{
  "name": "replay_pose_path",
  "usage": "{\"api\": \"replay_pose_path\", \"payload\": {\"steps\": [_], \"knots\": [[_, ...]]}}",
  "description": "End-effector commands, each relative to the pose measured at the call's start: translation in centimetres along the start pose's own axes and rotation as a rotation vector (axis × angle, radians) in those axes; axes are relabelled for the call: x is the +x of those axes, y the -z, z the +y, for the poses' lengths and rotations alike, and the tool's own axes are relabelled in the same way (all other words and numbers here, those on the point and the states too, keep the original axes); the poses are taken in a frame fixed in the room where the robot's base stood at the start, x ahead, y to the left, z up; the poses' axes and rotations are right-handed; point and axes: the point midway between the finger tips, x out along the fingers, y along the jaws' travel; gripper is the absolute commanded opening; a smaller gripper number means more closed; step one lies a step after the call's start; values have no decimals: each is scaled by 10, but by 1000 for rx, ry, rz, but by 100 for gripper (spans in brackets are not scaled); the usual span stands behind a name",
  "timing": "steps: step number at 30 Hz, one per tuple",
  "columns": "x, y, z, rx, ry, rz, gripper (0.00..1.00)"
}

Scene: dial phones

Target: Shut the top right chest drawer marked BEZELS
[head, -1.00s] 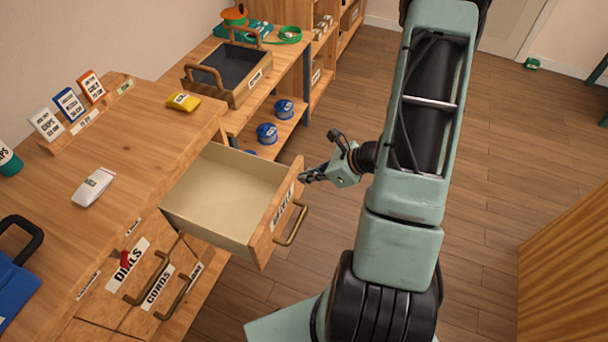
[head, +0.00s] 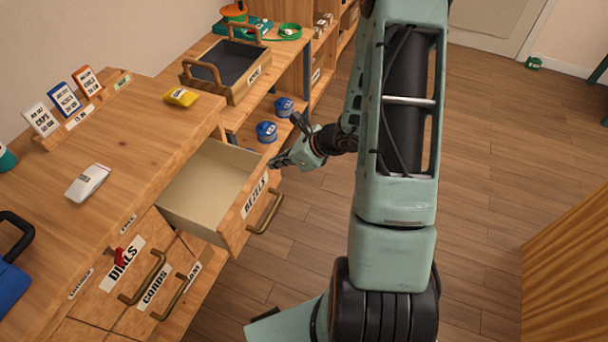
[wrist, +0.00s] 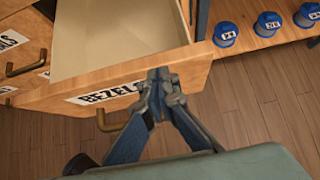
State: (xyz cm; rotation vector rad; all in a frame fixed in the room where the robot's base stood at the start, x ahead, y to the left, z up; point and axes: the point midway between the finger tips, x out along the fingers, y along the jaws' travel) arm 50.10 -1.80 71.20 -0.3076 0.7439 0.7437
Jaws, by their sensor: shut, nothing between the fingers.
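The BEZELS drawer (head: 245,205) is pulled partly out of the chest (head: 130,130), and its inside looks empty. Its front has a white label and a brass-coloured handle (head: 265,212). In the wrist view the drawer front (wrist: 190,72) lies right ahead of my gripper (wrist: 160,76). My gripper (head: 274,163) is shut and empty, with its fingertips at the far end of the drawer front, beside the label. It looks to be touching the front or very close to it. The handle (wrist: 120,122) is to the left of the fingers.
Drawers marked DIALS (head: 122,264) and CORDS (head: 155,286) are below and left, with handles sticking out.

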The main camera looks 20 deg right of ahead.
Motion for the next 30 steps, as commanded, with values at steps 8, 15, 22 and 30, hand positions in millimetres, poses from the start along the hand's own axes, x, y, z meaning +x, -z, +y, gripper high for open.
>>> {"api": "replay_pose_path", "payload": {"steps": [8,15,22,30], "knots": [[64,-61,1,-7,-2,-3,0],[99,-98,1,-3,-2,-2,0],[115,-115,0,-1,-1,-2,0],[117,-117,0,0,0,0,0]]}}
